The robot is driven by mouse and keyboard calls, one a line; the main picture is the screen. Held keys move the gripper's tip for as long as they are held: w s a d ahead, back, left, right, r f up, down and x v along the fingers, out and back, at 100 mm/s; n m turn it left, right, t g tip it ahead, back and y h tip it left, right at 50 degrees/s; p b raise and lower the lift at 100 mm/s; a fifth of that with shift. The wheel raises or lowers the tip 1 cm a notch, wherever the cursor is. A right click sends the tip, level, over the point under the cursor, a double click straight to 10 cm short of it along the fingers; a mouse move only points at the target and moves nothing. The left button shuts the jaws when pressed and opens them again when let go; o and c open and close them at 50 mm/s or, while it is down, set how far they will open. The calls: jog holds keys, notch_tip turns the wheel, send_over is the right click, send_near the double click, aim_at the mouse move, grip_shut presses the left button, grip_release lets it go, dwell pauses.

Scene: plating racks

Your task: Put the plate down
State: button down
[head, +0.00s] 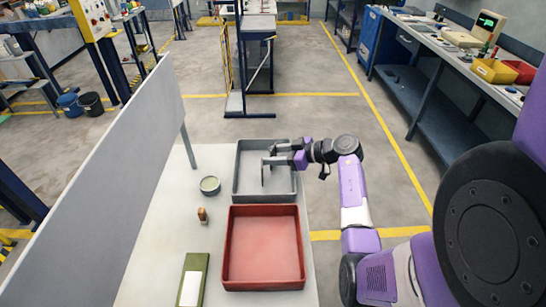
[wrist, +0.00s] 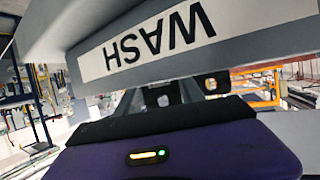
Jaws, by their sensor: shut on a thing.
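My gripper (head: 270,156) reaches in from the right over the grey tray (head: 238,168) at the far end of the white table. It is shut on a thin grey piece (head: 263,174) that hangs upright below the fingertips, which looks like the plate seen nearly edge-on. Most of it is hard to make out, and I cannot tell whether it touches the tray floor. In the wrist view, my gripper (wrist: 160,98) is in front of a grey wall with an upside-down WASH label (wrist: 145,42); the plate is not clearly visible there.
A red tray (head: 226,250) sits directly in front of the grey one. Left of the trays are a small round bowl (head: 210,185), a brown item (head: 203,216) and a green board with a white sheet (head: 192,280). A tall grey panel (head: 110,180) borders the table's left side.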

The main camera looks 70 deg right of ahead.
jog(key=shift+f, duration=0.25)
jog(key=c, duration=1)
grip_release()
jog(key=shift+f, duration=0.15)
jog(key=shift+s+r, duration=0.1)
jog(key=shift+r, duration=0.1)
jog(key=v, duration=1.1)
jog(key=shift+s+r, duration=0.1)
jog(key=shift+s, duration=0.3)
